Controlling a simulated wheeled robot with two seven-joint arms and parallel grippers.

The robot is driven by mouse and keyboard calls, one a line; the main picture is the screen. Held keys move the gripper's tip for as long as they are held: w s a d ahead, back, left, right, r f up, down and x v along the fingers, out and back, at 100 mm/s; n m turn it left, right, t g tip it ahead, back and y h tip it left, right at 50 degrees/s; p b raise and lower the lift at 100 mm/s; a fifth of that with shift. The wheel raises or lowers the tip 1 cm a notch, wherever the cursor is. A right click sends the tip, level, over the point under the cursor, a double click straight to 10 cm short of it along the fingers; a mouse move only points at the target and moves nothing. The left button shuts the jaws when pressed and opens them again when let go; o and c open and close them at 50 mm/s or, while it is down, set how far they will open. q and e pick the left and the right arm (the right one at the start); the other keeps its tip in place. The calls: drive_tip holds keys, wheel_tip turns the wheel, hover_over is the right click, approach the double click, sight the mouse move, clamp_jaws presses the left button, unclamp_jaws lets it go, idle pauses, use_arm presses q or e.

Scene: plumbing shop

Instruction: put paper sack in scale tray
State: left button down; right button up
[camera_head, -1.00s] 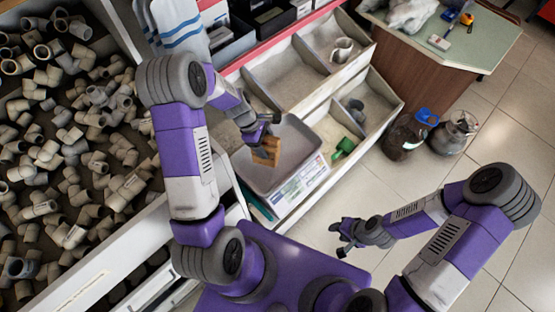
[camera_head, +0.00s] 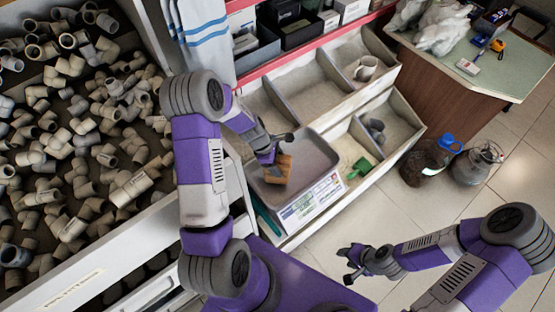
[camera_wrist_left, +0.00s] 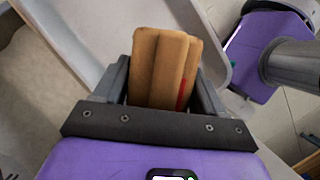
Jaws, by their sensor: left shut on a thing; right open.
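The paper sack (camera_head: 279,170) is small and brown. My left gripper (camera_head: 270,158) is shut on it, and the sack is over or in the grey scale tray (camera_head: 318,158); I cannot tell if it touches the tray floor. In the left wrist view the sack (camera_wrist_left: 160,68) stands between the two fingers (camera_wrist_left: 162,88), with a red mark on its side. The tray (camera_wrist_left: 205,22) lies behind it there. The scale (camera_head: 312,199) has a white labelled front. My right gripper (camera_head: 347,264) is open and empty above the floor at the lower right.
Divided bins (camera_head: 320,95) lie behind the scale, with a green scoop (camera_head: 359,168) and a mug (camera_head: 366,69). Pipe fittings (camera_head: 75,130) fill a large bin at the left. A counter (camera_head: 500,68) stands back right, with jugs (camera_head: 476,162) on the floor.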

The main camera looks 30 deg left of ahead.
use_arm(q)
drive_tip(key=shift+w+f+b, duration=0.1)
drive_tip(key=shift+f+b, duration=0.2)
drive_tip(key=shift+f, duration=0.75)
drive_tip(key=shift+f, duration=0.1)
drive_tip(key=shift+c, duration=0.4)
unclamp_jaws()
drive_tip(key=shift+f, duration=0.1)
drive_tip(key=shift+r, duration=0.25)
drive_tip(key=p+v, duration=0.4)
drive_tip(key=v, duration=0.8)
drive_tip(key=shift+f, duration=0.1)
